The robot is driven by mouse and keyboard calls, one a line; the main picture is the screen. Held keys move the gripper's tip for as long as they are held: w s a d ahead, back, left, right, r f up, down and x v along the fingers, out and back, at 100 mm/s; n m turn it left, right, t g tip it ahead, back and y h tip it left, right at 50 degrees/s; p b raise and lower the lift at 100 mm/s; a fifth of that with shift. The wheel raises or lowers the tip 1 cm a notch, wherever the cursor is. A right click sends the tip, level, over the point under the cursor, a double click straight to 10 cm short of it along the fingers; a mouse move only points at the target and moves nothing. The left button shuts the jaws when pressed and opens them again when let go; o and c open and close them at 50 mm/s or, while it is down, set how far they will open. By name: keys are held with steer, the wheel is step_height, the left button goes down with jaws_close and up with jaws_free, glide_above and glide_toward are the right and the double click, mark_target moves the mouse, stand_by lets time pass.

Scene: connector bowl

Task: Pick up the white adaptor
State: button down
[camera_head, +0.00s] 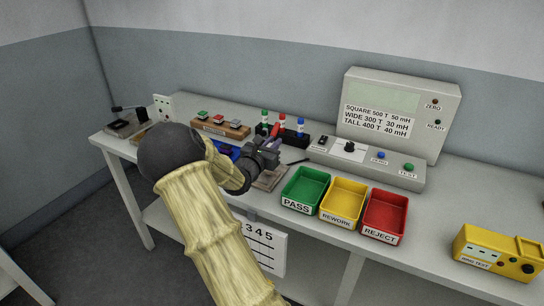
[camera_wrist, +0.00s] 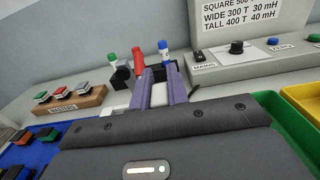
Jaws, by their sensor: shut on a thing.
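My gripper (camera_head: 268,150) is over the bench, above and behind a small grey-brown plate (camera_head: 268,181) in the head view. In the wrist view its two purple fingers (camera_wrist: 160,90) point away toward the marker pens. They are close together, shut on a pale thing (camera_wrist: 159,96) that shows only as a narrow light strip between them. Most of it is hidden by the fingers and gripper body, so I cannot tell its shape or whether it is the white adaptor. No other white adaptor can be made out in either view.
A blue tray (camera_wrist: 28,150) with coloured blocks lies left of my gripper. The labelled block rack (camera_head: 222,129) and pen holder (camera_head: 292,138) stand behind. The green (camera_head: 305,188), yellow (camera_head: 343,199) and red (camera_head: 385,215) bins are at right, before the tester (camera_head: 400,112).

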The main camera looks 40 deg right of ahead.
step_height(320, 180, up, 2)
